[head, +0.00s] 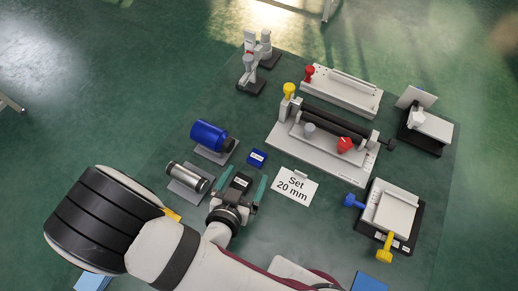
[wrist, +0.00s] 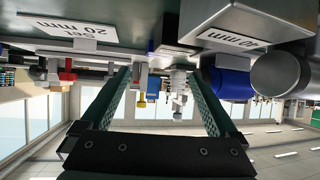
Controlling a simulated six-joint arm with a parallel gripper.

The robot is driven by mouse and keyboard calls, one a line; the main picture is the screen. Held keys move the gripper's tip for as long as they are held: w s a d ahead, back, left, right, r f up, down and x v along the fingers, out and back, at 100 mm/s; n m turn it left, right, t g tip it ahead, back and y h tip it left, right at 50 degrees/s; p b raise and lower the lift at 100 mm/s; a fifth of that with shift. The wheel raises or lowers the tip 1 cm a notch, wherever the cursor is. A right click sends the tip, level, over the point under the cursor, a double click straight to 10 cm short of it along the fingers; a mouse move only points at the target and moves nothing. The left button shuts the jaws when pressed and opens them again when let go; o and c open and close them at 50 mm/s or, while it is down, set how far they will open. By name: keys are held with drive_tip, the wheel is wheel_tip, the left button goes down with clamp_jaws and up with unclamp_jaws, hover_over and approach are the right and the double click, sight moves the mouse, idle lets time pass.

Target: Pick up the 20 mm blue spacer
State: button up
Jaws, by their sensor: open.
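The blue spacer (head: 257,157) is a small blue block with a label, lying on the green surface in the head view. A small dark blue patch (wrist: 151,45) near the top middle of the wrist view seems to be the same spacer, partly hidden. My gripper (head: 244,175) is open, its two green fingers pointing toward the spacer, which lies just beyond the tips. The fingers also show in the wrist view (wrist: 158,72), with nothing gripped between them. A sign (head: 293,186) reading "Set 20 mm" lies to the right of the gripper.
A grey block (wrist: 235,38), apparently labelled 40 mm, is close to the fingers. A blue cylinder (head: 208,136) and a metal cylinder (head: 188,178) rest on stands at left. A long fixture (head: 320,148) with a red knob stands beyond the sign. Bare floor separates spacer and fixture.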

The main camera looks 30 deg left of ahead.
sight(257, 157)
drive_tip(key=x, duration=0.8)
drive_tip(key=shift+w+d+f, duration=0.1)
drive_tip(key=shift+d+f, duration=0.05)
drive_tip(key=shift+d, duration=0.05)
clamp_jaws()
